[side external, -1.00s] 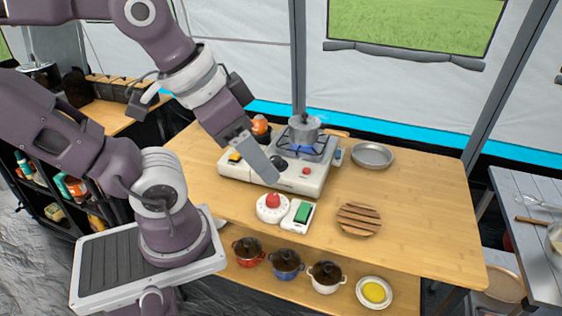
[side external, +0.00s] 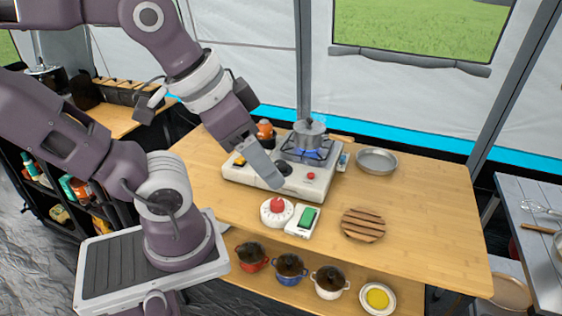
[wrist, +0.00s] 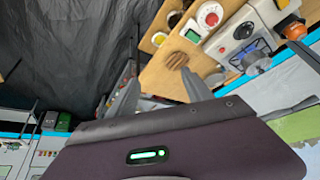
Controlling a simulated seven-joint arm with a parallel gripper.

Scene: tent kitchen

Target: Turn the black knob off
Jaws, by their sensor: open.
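The black knob (side external: 284,168) is on the front of the white camping stove (side external: 240,174), partly behind my gripper in the side view. A blue flame (side external: 311,154) burns under the grey pot (side external: 309,134) on the burner. My gripper (side external: 270,179) hangs above the stove's front edge, near the knob; I cannot tell the exact gap. In the wrist view my gripper (wrist: 158,82) is open and empty between its spread fingers. The black knob (wrist: 243,30) shows there to the upper right of the fingers, and the pot (wrist: 257,62) beyond it.
A white timer with a red dial (side external: 276,206) and a white box with a green top (side external: 303,220) stand in front of the stove. A wooden trivet (side external: 363,225) and a metal plate (side external: 377,161) lie to the right. Small pots (side external: 290,267) sit on the lower shelf.

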